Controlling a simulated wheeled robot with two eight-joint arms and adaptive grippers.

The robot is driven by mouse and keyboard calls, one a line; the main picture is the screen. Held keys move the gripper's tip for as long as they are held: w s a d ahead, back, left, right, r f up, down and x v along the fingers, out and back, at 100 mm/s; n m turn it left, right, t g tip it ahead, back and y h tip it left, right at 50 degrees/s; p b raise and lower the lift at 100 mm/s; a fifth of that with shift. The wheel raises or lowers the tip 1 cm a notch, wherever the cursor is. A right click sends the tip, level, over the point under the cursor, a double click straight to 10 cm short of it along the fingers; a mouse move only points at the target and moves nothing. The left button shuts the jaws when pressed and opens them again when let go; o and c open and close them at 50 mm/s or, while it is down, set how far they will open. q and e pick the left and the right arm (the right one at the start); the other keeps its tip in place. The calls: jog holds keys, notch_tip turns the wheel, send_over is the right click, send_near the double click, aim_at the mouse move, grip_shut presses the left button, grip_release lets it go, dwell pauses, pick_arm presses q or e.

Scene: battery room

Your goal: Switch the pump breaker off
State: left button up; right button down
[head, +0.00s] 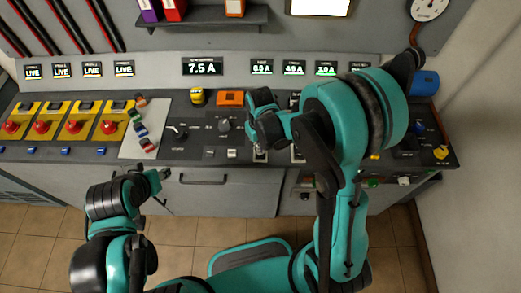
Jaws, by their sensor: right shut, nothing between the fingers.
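My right gripper (259,146) is shut and empty, pointing down at the front of the dark console. Its fingertips are over or against a small light-coloured breaker switch (260,155); I cannot tell whether they touch. Another such switch (298,155) sits just to its right. My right arm hides much of the panel there, and the labels are too small to read, so I cannot tell which one is the pump breaker. My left gripper (158,178) hangs in front of the cabinet, left of centre, away from the switches; its fingers are unclear.
Displays line the back, including one reading 7.5 A (202,67).

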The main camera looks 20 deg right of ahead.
jog(key=shift+f+b, duration=0.8)
jog(key=shift+f, duration=0.1)
jog(key=shift+r, duration=0.1)
jog(key=shift+r+p, duration=2.6)
jog(key=shift+r, duration=0.9)
jog(key=shift+s+d+r+b, duration=0.1)
jog(key=shift+r+b, duration=0.1)
jog(key=shift+b, duration=0.1)
jog(key=s+d+r+m+t+b, duration=0.1)
jog(key=s+d+r+t+b, duration=0.1)
jog(key=s+r+t+b, duration=0.1)
jog(key=s+d+r+m+t+b, duration=0.1)
jog(key=s+d+r+t+b, duration=0.1)
jog(key=s, duration=0.5)
jog(key=r+t+b, duration=0.1)
jog(key=t+b, duration=0.1)
jog(key=b, duration=0.1)
jog(key=shift+d+m, duration=0.25)
jog(key=shift+m, duration=0.15)
